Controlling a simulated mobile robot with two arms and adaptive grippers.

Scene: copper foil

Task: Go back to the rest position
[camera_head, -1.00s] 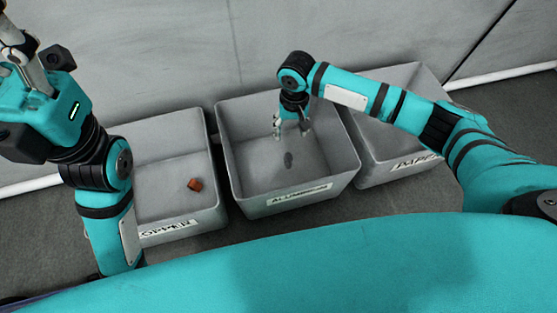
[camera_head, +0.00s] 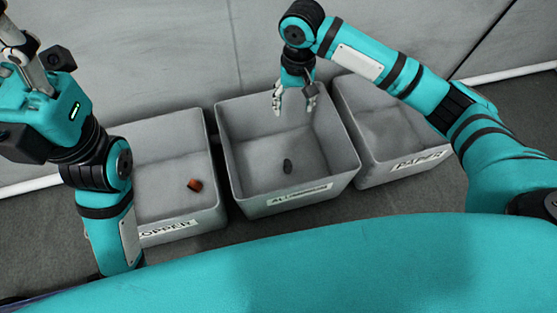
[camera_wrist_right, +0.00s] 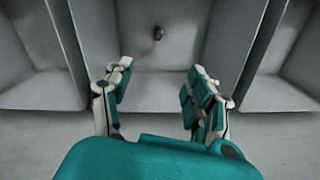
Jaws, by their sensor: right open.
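My right gripper (camera_head: 294,101) is open and empty above the back part of the aluminium bin (camera_head: 257,203) in the head view. Its two spread fingers also show in the right wrist view (camera_wrist_right: 156,92). A small dark grey object (camera_head: 288,165) lies on the floor of that bin; it also shows in the right wrist view (camera_wrist_right: 158,34). My left arm is raised at the left of the head view. The left gripper (camera_head: 22,45) is only partly in the picture at the top left edge, and its fingertips are not clear.
The copper bin (camera_head: 150,131) on the left holds a small copper-brown piece (camera_head: 195,185). The paper bin (camera_head: 375,167) on the right looks empty. The three grey bins stand in a row on a dark floor (camera_head: 300,222), before a grey wall (camera_head: 180,50).

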